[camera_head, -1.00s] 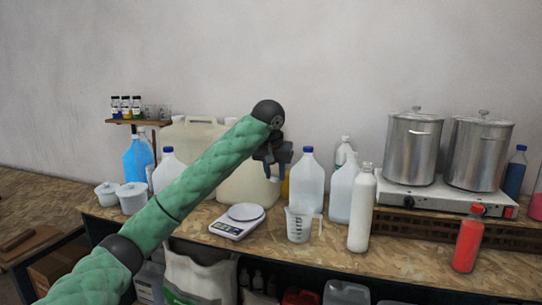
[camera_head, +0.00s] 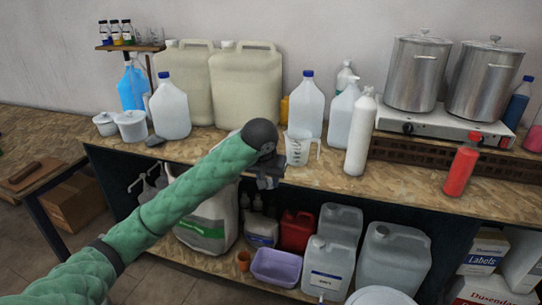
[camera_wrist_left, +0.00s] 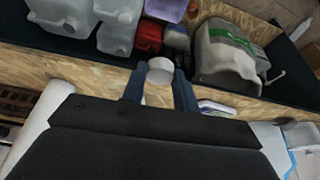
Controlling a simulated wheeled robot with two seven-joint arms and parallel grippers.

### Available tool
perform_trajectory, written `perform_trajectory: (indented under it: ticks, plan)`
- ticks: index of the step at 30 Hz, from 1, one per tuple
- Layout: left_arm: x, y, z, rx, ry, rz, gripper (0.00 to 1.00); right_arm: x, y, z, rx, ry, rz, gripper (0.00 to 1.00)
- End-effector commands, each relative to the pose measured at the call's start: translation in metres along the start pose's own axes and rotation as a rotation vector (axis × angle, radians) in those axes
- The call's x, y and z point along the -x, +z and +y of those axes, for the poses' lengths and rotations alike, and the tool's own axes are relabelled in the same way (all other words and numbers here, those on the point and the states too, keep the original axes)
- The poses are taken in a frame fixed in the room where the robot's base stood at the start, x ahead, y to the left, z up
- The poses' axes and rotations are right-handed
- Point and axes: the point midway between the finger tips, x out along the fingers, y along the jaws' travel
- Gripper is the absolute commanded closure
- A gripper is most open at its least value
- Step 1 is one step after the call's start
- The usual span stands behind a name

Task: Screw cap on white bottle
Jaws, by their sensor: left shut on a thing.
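The tall white bottle (camera_head: 361,135) stands upright on the bench, right of the measuring jug, in the head view. Its neck is too small to tell what sits on top. My left gripper (camera_head: 267,182) is low at the bench's front edge, left of the bottle and apart from it. In the left wrist view its two blue fingers (camera_wrist_left: 160,84) are shut on a small round white cap (camera_wrist_left: 160,66). The cap is hidden in the head view. My right gripper does not show.
A red bottle (camera_head: 461,170) and a hotplate (camera_head: 440,128) with steel pots are to the right. A scale (camera_wrist_left: 216,107) shows in the wrist view. Jugs and a purple basin (camera_head: 275,268) fill the lower shelf.

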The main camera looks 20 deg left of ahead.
Motion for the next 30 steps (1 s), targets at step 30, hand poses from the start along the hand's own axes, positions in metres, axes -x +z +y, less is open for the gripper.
perform_trajectory:
  ticks: [30]
  plan:
    - [-0.113,0.174,-0.006,-0.012,0.008,0.002,0.91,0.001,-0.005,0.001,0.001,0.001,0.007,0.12]
